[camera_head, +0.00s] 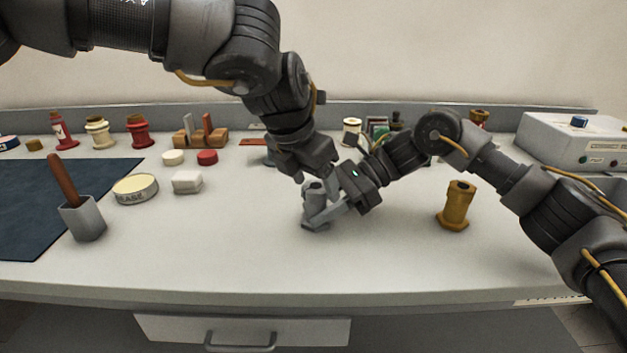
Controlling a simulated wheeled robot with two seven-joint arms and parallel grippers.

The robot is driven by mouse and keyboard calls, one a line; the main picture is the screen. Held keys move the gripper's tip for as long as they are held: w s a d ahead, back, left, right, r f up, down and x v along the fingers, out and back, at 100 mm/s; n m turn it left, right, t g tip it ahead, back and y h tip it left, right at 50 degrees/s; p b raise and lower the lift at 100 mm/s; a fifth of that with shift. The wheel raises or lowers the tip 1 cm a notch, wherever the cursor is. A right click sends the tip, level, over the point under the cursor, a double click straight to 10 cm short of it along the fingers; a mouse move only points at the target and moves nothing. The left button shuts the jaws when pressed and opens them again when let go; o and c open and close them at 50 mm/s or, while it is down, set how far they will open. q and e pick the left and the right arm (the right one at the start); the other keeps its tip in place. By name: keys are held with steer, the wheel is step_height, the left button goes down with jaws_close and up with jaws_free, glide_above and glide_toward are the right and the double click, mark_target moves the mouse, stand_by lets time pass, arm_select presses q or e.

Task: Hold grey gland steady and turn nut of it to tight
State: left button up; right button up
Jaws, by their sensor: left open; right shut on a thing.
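The grey gland (314,221) stands about upright on the white bench near the middle, with its nut (314,189) at the top. My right gripper (326,212) comes in from the right and is shut on the gland's body. My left gripper (320,178) is above, pointing down over the nut, and is open. Its fingertips are partly hidden by the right gripper, and I cannot tell whether they touch the nut.
A brass-coloured gland (456,206) stands to the right. A grey cup with a brown handle (83,218), a grease tin (135,189) and a white block (187,182) are at the left. A grey instrument box (574,143) is at the back right. The bench front is clear.

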arm_select(q)
steer(key=shift+f, duration=0.15)
steer(key=shift+c, duration=0.3)
steer(key=c, duration=1)
steer(key=shift+o, duration=0.2)
